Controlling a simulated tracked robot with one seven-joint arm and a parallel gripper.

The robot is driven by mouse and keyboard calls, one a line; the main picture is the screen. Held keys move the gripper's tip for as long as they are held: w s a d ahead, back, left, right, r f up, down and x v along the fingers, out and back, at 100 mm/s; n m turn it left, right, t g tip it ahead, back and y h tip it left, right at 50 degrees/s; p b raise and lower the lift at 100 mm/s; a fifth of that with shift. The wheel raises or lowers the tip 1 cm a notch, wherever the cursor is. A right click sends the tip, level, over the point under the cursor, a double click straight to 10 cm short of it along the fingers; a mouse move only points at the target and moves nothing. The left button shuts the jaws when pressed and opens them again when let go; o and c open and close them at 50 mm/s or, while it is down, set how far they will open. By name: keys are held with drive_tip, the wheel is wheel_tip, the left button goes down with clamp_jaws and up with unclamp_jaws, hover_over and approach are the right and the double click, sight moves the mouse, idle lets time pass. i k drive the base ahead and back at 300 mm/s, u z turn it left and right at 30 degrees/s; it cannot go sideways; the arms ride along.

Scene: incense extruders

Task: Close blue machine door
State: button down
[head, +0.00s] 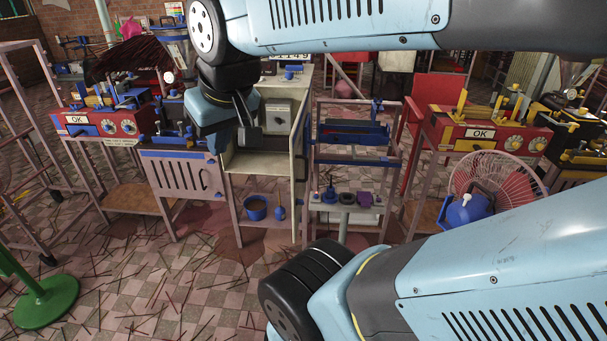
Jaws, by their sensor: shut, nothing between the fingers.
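A pale cabinet-like machine (255,158) stands in the middle of the head view, its front open on a light interior with a grey control box (278,115). Its door (301,165) is a tall pale panel on the right side, swung out toward me and seen nearly edge-on. No large blue door shows. My gripper (247,130) hangs in front of the machine's upper left opening, left of the door and apart from it. Its dark fingers are shut and hold nothing. My wrist hides part of the machine's upper left side.
A blue bowl (255,208) sits low in the machine's frame. A red fan (497,180) stands farther right. Incense sticks litter the open tiled floor (150,275).

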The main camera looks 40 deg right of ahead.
sight(298, 162)
drive_tip(key=z, duration=0.9)
drive_tip(key=i, duration=0.6)
drive_tip(key=k, duration=0.6)
drive_tip(key=z, duration=0.1)
